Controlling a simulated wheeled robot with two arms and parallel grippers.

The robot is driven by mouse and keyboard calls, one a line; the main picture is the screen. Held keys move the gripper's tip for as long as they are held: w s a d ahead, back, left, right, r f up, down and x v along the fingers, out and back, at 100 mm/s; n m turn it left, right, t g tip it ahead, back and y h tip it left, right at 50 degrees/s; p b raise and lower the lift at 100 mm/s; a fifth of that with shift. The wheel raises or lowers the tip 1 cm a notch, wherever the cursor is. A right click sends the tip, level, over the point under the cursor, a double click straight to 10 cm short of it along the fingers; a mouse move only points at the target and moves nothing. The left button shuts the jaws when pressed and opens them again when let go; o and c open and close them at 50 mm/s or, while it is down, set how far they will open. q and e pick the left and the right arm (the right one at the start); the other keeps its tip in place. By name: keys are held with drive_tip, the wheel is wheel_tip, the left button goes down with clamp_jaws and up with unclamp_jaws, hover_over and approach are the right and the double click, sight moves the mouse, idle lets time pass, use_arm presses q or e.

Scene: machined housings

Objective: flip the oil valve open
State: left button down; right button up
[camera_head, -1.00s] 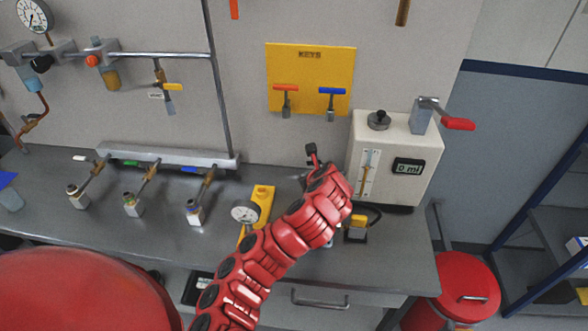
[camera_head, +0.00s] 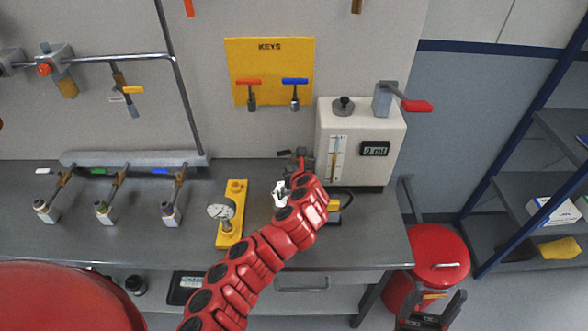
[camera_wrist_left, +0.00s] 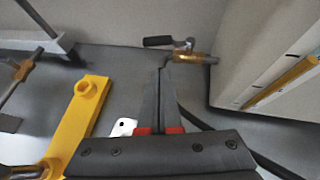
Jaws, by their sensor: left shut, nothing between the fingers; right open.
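The oil valve (camera_wrist_left: 190,54) is a brass fitting with a black lever (camera_wrist_left: 158,41), beside the white dispenser's side. Its lever points left in the left wrist view. In the head view its dark lever (camera_head: 283,153) shows just past my wrist, and much of the valve is hidden. My left gripper (camera_wrist_left: 164,73) is shut and empty, its narrow fingertips just below the valve in the wrist view; I cannot tell whether they touch it. The white dispenser (camera_head: 392,128) stands on the bench with a "0 ml" display. My right gripper (camera_head: 433,312) is open, low at the right.
A yellow block with a gauge (camera_head: 236,190) stands left of my left arm. A small white part (camera_head: 281,193) lies by my wrist. A red can (camera_head: 435,250) is below the bench near my right gripper. Bench space between gauge and dispenser is narrow.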

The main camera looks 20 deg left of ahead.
sight(282, 155)
use_arm(q)
drive_tip(key=shift+w+a+f+p, duration=0.15)
drive_tip(key=shift+w+a+p, duration=0.25)
drive_tip(key=shift+w, duration=0.35)
drive_tip(key=shift+w+a+f+p, duration=0.1)
drive_tip(key=shift+w+a+p, duration=0.15)
drive_tip(key=shift+w+a, duration=0.35)
drive_tip(key=shift+w+a+f+p, duration=0.15)
drive_tip(key=shift+w+a+p, duration=0.15)
drive_tip(key=shift+w, duration=0.6)
drive_tip(key=shift+w+a+r+p, duration=0.1)
drive_tip(key=shift+w+a+p, duration=0.3)
drive_tip(key=shift+a+p, duration=0.4)
drive_tip(key=shift+s, duration=0.1)
